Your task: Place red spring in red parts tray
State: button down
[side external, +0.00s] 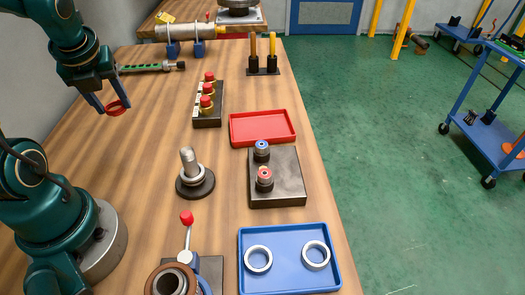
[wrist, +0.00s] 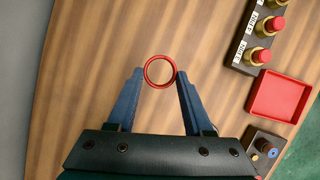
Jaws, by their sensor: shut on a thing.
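The red spring (side external: 117,107) shows as a red ring held between the two blue fingertips of my gripper (side external: 107,106), above the wooden bench at the left. In the wrist view the red ring (wrist: 160,71) sits between the tips of my gripper (wrist: 158,74), with bare wood behind it. The red parts tray (side external: 263,127) lies flat and empty at the right side of the bench, to the right of my gripper. The tray also shows at the right in the wrist view (wrist: 278,97).
A block with several red-capped fittings (side external: 208,103) stands between my gripper and the red tray. A dark block with two knobs (side external: 277,178) stands just in front of the tray. A blue tray (side external: 289,257) holds two pale rings. Open bench lies below my gripper.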

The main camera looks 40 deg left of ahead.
notch_tip(320, 180, up, 2)
jog(key=w+a, duration=0.2)
jog(key=w, duration=0.1)
jog(key=m+t+h, duration=0.2)
jog(key=m, duration=0.6)
send_over(261, 129)
jog(key=s, duration=0.1)
notch_tip(261, 129, down, 5)
jog(key=f, duration=0.3)
jog(key=shift+s+d, duration=0.2)
jog(key=shift+d, duration=0.1)
jog(key=shift+f, duration=2.05)
